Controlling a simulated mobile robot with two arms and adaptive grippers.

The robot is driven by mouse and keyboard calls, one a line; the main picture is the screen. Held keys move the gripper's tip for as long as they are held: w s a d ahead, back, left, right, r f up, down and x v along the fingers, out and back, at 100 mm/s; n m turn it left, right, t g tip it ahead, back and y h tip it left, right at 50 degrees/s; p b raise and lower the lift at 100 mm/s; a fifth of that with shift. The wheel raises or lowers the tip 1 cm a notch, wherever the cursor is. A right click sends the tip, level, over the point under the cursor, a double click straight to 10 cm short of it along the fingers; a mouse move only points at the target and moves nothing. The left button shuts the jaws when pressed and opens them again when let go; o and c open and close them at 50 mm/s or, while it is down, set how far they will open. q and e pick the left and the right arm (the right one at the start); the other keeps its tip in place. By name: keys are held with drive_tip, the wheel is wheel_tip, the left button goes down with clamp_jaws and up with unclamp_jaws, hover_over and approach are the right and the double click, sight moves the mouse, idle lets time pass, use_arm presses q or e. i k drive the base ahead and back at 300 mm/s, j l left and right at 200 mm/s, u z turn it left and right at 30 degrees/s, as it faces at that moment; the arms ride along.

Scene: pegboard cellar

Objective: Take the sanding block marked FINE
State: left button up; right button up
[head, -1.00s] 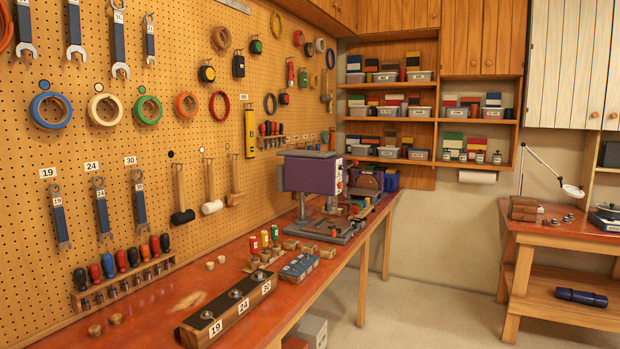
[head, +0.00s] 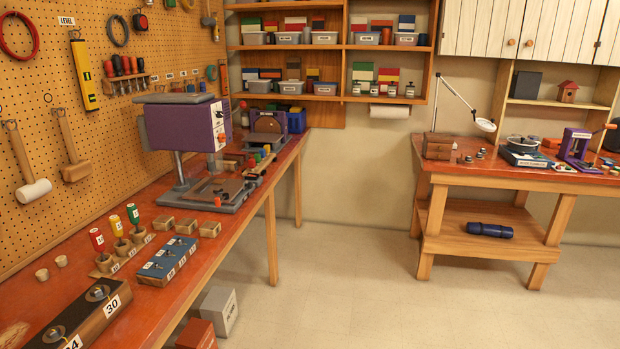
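I cannot make out a block with a readable FINE mark. Several small tan wooden blocks (head: 187,225) sit in a row on the red-topped bench, in front of the purple machine; any lettering on them is too small to read. A brown wooden stack (head: 438,146) stands on the far bench at the right; I cannot tell what it is. Neither of my grippers shows in the head view.
The long bench (head: 150,309) carries a blue-topped block (head: 168,259), coloured bottles (head: 133,213) and a purple machine (head: 183,126). Boxes (head: 219,311) stand on the floor beside it. The floor (head: 345,260) between it and the right bench (head: 490,176) is clear.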

sight(190, 88)
drive_tip(key=i, duration=1.85)
drive_tip(key=i+l+u, duration=0.15)
drive_tip(key=i+u, duration=0.15)
drive_tip(key=i, duration=0.3)
drive_tip(key=i+l+u, duration=0.35)
drive_tip(key=i, duration=0.2)
drive_tip(key=i+l+u, duration=0.3)
drive_tip(key=i+l, duration=0.15)
drive_tip(key=i, duration=0.1)
